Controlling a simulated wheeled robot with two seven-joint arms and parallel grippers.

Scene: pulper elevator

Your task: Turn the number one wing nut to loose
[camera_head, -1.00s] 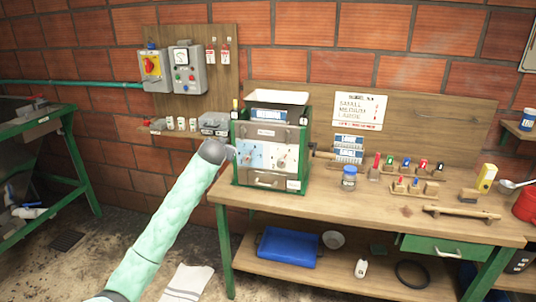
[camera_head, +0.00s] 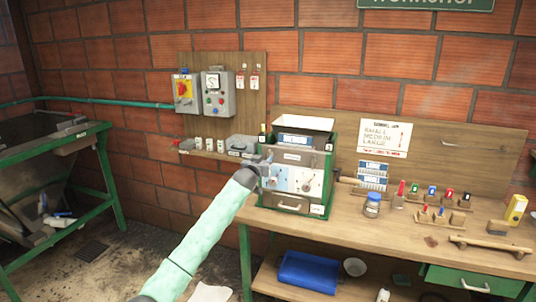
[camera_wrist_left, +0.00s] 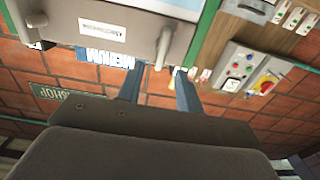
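The green-framed machine (camera_head: 290,208) stands on the left end of the workbench, with a pale blue and a white plate on its front. A dark knob-like piece (camera_head: 306,187) shows on the white plate. My left gripper (camera_head: 268,158) is at the upper left of the machine's front and hides part of it. In the left wrist view its two fingers (camera_wrist_left: 157,72) are apart, with no object held. A grey lever-like piece (camera_wrist_left: 165,42) on the machine's grey panel shows just beyond the gap between them. I cannot read which wing nut is number one. My right gripper is not in view.
The workbench (camera_head: 400,232) carries a jar (camera_head: 372,205) and racks of small coloured-handled pieces right of the machine. A wall board holds a switch box (camera_head: 186,92) and a control box (camera_head: 218,92). A green-framed stand (camera_head: 110,180) is at left, with open floor between.

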